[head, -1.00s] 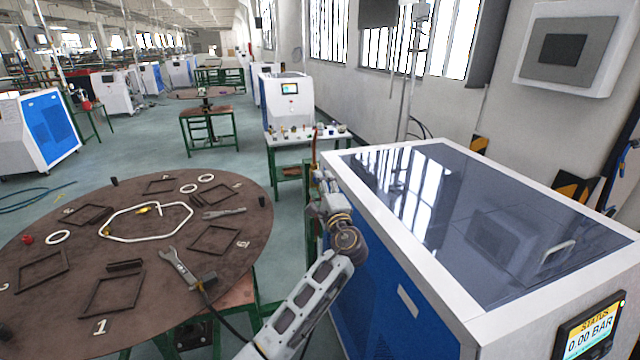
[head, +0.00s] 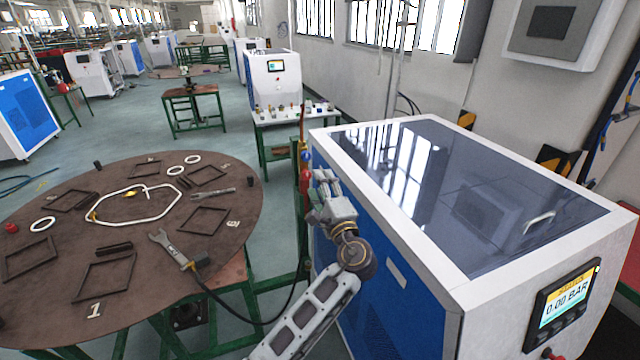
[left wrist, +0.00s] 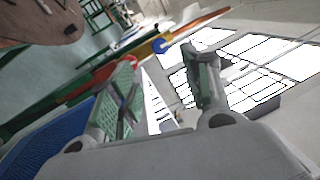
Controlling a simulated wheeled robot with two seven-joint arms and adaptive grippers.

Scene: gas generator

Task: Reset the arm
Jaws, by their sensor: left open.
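My left arm comes up from the bottom of the head view. Its gripper (head: 322,186) is at the near left edge of the blue and white generator (head: 400,290), beside the red and blue fittings (head: 305,165) there. In the left wrist view the two fingers of the gripper (left wrist: 165,95) stand apart with nothing held between them. The generator's glossy top panel (left wrist: 240,60) lies behind the fingers. I cannot tell whether the gripper touches the generator. My right gripper is not in view.
A round brown table (head: 130,290) on the left holds square frames, white rings, a white hose loop (head: 138,205) and wrenches (head: 170,248). The generator's display (head: 565,300) reads 0.00 BAR. A small table (head: 290,118) with parts stands behind. Floor is free between the tables.

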